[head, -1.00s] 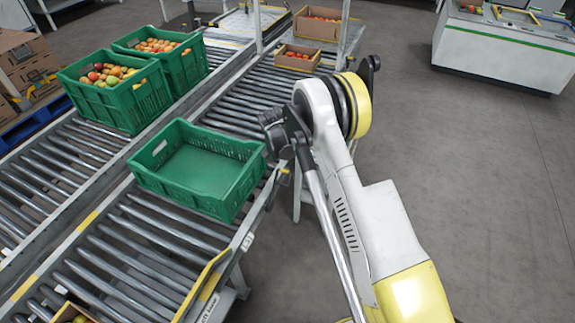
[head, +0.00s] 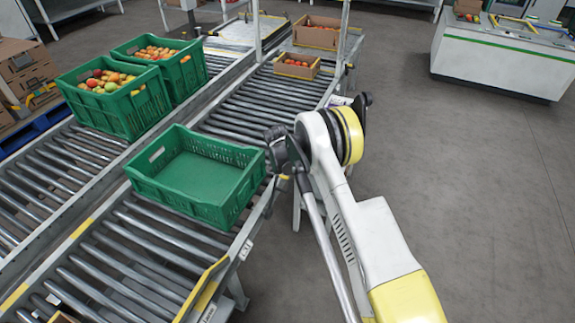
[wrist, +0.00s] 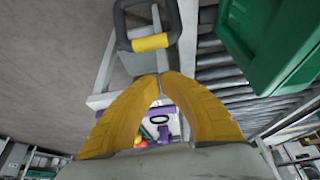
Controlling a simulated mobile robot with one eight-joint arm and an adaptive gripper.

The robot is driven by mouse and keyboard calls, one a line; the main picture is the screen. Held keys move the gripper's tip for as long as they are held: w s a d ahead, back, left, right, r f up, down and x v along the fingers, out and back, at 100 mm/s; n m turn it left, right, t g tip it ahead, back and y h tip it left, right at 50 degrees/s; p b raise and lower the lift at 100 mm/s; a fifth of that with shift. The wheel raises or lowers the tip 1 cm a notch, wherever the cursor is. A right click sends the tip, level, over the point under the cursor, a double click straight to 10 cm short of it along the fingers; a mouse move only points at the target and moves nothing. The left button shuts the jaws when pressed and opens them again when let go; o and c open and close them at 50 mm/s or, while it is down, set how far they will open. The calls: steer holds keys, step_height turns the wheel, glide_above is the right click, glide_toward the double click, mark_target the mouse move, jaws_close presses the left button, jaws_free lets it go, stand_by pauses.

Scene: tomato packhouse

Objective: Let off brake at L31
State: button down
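In the wrist view a dark loop-shaped handle with a yellow grip (wrist: 150,42) stands at the top, beside the conveyor frame; I take it as the likely brake handle, but no L31 label is readable. My gripper (wrist: 160,77) shows as two yellow fingers, bowed apart in the middle with their tips together. The tips are just below the yellow grip in the picture, apparently apart from it, with nothing between them. In the head view my arm hides the gripper and the handle. A small white label (head: 246,250) on the conveyor's side is too small to read.
An empty green crate (head: 160,185) sits on the roller conveyor (head: 130,262). A purple-edged object (wrist: 162,108) shows between my fingers. The floor at right is clear.

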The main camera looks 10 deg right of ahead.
steer(key=shift+s+a+f+b, duration=0.2)
steer(key=shift+s+a+b, duration=0.3)
steer(key=shift+s, duration=0.1)
steer(key=shift+s+a+f+b, duration=0.2)
steer(key=shift+s+a+b, duration=0.2)
steer(key=shift+s+b, duration=0.15)
steer(key=shift+s, duration=0.1)
steer(key=shift+s+a+r, duration=0.2)
steer(key=shift+s+r, duration=0.05)
